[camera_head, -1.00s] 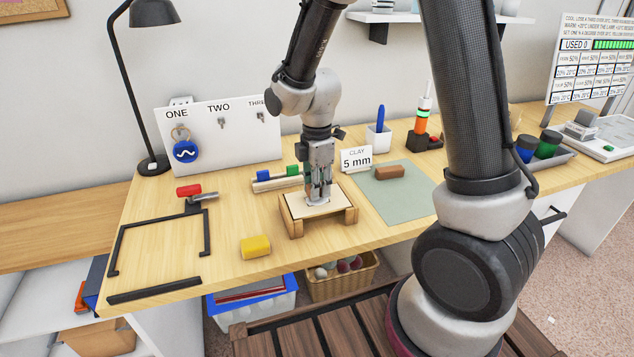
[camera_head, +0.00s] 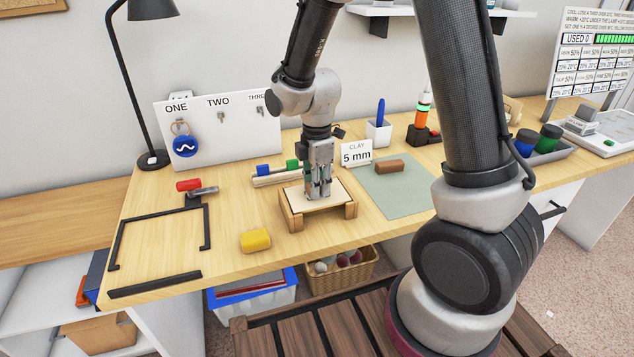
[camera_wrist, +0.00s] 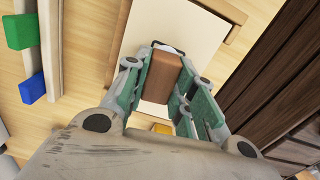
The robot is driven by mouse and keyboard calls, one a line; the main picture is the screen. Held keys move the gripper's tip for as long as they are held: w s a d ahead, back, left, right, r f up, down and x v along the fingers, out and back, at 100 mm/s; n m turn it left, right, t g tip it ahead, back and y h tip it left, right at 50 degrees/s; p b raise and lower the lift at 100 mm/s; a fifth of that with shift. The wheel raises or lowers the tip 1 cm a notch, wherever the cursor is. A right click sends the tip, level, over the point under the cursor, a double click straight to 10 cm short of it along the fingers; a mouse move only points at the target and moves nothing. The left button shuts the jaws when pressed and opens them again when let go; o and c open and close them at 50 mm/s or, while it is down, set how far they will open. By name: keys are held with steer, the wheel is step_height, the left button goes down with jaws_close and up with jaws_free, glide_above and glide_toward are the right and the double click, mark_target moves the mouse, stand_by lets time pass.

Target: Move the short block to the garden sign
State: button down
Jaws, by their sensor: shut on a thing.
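My gripper (camera_head: 318,194) points down over a low wooden stand (camera_head: 293,222) with a pale top. In the wrist view, my gripper (camera_wrist: 162,92) is shut on a brown block (camera_wrist: 161,76), with the fingers on its two sides. In the head view the fingers hide that block, and I cannot tell whether it touches the stand. Another brown block (camera_head: 389,166) lies on the grey-green mat (camera_head: 400,194) to the right. A white sign (camera_head: 356,154) at the mat's back edge reads "CLAY 5 mm". I can read no garden sign in these views.
A yellow cylinder (camera_head: 255,240) lies front left of the stand. A rack with blue and green pieces (camera_head: 276,177) is close behind it. A black frame (camera_head: 119,231) and a red-handled tool (camera_head: 190,186) are left. The white pen cup (camera_head: 378,133) stands behind the mat.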

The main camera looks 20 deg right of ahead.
steer(key=shift+f, duration=0.15)
stand_by(0.3)
steer(key=c, duration=1.1)
jaws_free()
steer(key=shift+o, duration=0.3)
steer(key=o, duration=1)
steer(key=shift+o, duration=0.2)
steer(key=shift+r, duration=4.5)
